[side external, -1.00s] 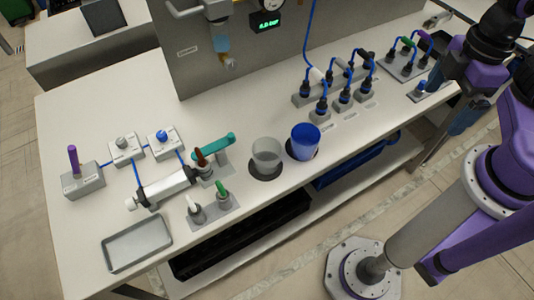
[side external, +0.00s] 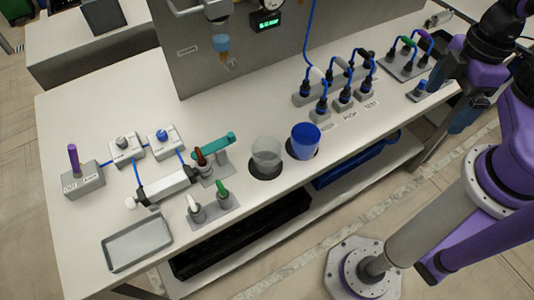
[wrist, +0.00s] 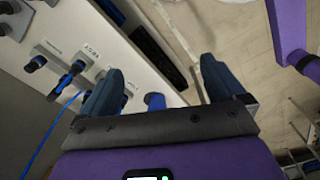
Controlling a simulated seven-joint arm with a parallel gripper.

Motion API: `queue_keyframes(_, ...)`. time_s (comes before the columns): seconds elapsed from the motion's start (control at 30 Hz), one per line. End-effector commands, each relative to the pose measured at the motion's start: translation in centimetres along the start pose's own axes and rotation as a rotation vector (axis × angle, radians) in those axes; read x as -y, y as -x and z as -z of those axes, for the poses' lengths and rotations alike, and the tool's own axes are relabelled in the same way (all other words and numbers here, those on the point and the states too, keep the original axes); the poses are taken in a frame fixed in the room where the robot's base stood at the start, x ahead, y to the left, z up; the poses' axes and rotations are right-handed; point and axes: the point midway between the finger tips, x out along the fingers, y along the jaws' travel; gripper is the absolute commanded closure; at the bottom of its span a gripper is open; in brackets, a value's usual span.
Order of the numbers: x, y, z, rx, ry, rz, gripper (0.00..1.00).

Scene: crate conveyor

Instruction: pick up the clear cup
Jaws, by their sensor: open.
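The clear cup (side external: 267,152) stands upright on a dark round pad at the front edge of the bench, left of the blue cup (side external: 305,141). My gripper (wrist: 160,80) shows in the wrist view with its two dark blue fingers spread wide and nothing between them. In the side view my gripper (side external: 462,116) hangs at the right, off the front of the bench and well away from the clear cup. The blue cup shows partly in the wrist view (wrist: 155,101). I cannot make out the clear cup there.
The bench (side external: 240,105) has a clear strip behind the cups. A teal-handled valve (side external: 213,146) and a base with green and white toggles (side external: 210,210) stand left of the clear cup. Blue-hosed connectors (side external: 343,95) stand right of the blue cup. A metal tray (side external: 137,243) lies at front left.

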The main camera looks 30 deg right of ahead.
Motion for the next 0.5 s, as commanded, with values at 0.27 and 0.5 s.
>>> queue_keyframes(0.27, 0.0, 1.3, 0.2, -0.005, 0.000, 0.000, 0.04)
queue_keyframes(0.5, 0.0, 5.0, 0.3, -0.007, 0.001, 0.000, 0.04)
